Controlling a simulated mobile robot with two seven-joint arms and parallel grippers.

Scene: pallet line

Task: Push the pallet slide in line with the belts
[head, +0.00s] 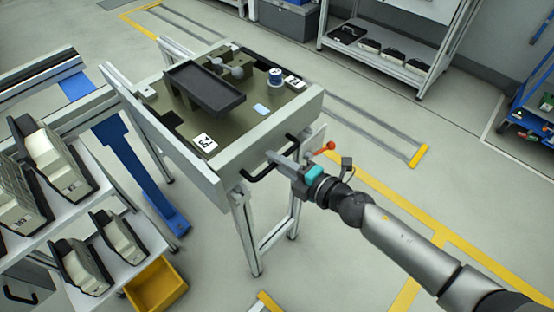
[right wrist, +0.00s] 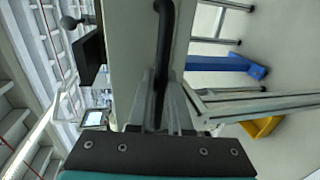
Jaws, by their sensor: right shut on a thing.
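The pallet slide (head: 240,152) is a pale-framed stand on legs in the middle of the head view. My right gripper (head: 277,160) is shut on the middle of this handle, which also shows in the right wrist view (right wrist: 166,45). A dark belt (head: 42,73) on a pale frame ends beside the slide at left. I cannot tell whether they line up. My left gripper is not in view.
Floor rails run past the slide to a yellow end stop (head: 418,156) at right. A rack of grey parts (head: 62,170) and a yellow bin (head: 156,285) stand at left. A shelf (head: 390,65) and a blue cart (head: 530,105) are at the back right. Floor right of the slide is clear.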

